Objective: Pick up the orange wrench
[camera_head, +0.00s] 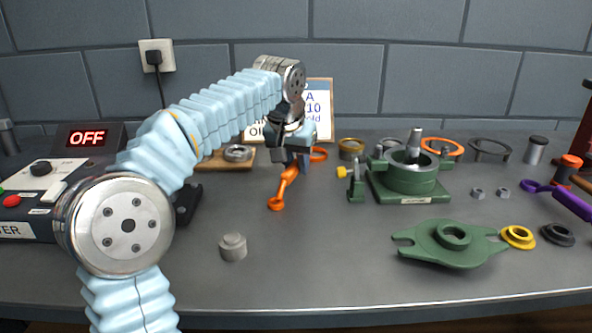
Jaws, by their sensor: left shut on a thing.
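The orange wrench (284,189) is in the middle of the head view. Its ring end points down toward the front, and its other end shows in orange to the right behind my gripper. My left gripper (290,160) reaches down over the wrench from above and is shut on it; the jaws partly hide its middle. I cannot tell whether the wrench is clear of the bench. My right gripper is not in view.
To the right are a green casing base (408,183) with a shaft, a green cover (452,243), rings and nuts. A control box (38,200) reading OFF is at the left. A sign (319,109) stands behind.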

